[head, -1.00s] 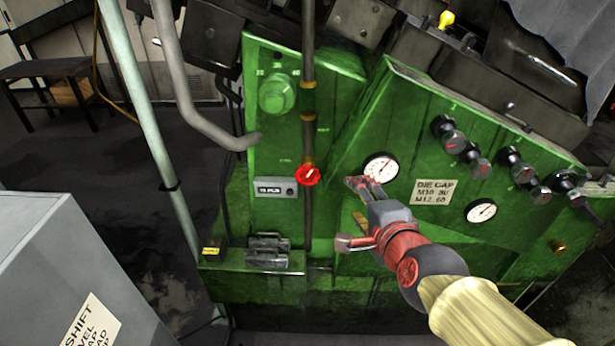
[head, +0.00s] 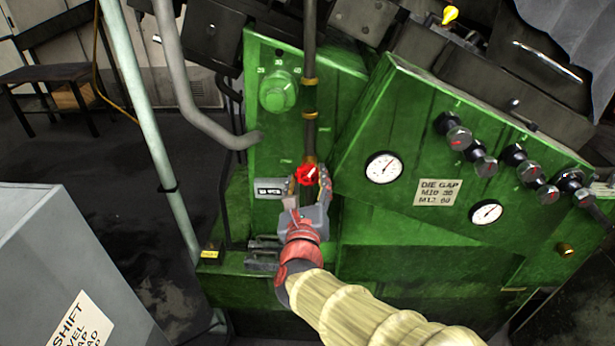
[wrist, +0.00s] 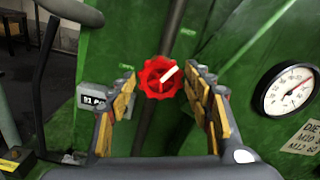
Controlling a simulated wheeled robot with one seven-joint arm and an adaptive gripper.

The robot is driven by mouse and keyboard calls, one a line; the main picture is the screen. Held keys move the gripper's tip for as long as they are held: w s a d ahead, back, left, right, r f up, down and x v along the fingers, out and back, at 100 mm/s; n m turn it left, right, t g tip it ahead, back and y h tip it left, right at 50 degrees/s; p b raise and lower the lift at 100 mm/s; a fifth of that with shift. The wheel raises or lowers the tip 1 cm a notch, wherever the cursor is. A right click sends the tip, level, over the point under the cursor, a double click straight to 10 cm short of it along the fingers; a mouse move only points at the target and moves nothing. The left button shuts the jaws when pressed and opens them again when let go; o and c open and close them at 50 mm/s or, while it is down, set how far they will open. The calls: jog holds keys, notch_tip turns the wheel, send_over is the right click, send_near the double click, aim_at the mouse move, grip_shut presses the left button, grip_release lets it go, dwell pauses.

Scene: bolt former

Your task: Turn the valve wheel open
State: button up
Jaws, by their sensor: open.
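The red valve wheel (head: 307,174) is on the dark vertical pipe (head: 309,130) at the front of the green machine. It also shows in the wrist view (wrist: 159,77), with a pale pointer mark slanting up to the right. My gripper (head: 309,186) is open and upright just in front of the wheel, its fingers to either side in the head view. Part of the wheel's lower rim is hidden in the head view.
A small counter box (head: 270,188) sits just left of the wheel. A green knob (head: 278,92) is above left. A dial gauge (head: 384,167) and black knobs (head: 453,131) are to the right. A grey cabinet (head: 60,250) stands at the front left.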

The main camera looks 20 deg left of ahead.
jog(key=shift+x, duration=1.35)
jog(key=shift+c, duration=0.9)
jog(key=c, duration=0.7)
